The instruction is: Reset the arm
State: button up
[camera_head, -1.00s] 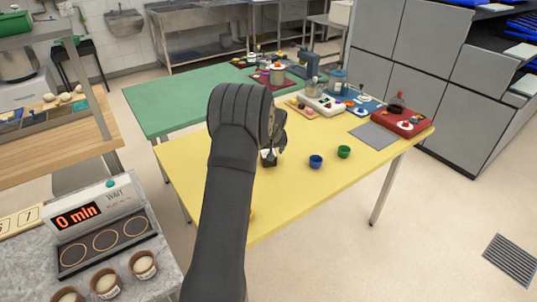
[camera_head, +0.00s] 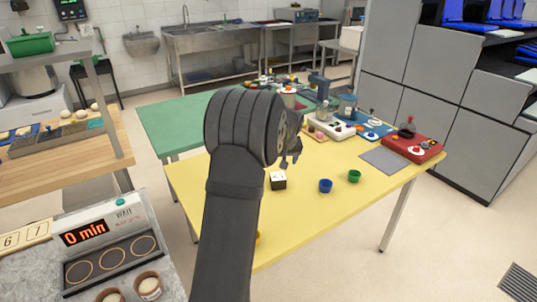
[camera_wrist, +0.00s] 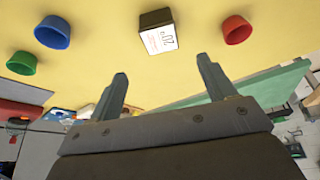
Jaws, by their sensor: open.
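My gripper (camera_wrist: 161,82) is open in the wrist view, with its two fingers apart and nothing between them. In the head view my gripper (camera_head: 291,160) shows at the right side of my dark grey wrist, above the yellow table (camera_head: 330,215). A small white and black block (camera_head: 278,181) with printing stands on the table below it. The block also shows in the wrist view (camera_wrist: 158,36), beyond the fingertips and apart from them. My forearm hides part of the table.
A blue cup (camera_head: 325,186) and a green cup (camera_head: 354,176) stand right of the block. A red cup (camera_wrist: 237,30) shows in the wrist view. A grey mat (camera_head: 385,160) and a red station (camera_head: 413,147) lie at the table's right. A green table (camera_head: 180,125) stands behind.

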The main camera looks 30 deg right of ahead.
aim_at(278, 176)
jog(key=x, duration=1.2)
jog(key=shift+w+f, duration=0.1)
jog(key=shift+r, duration=1.4)
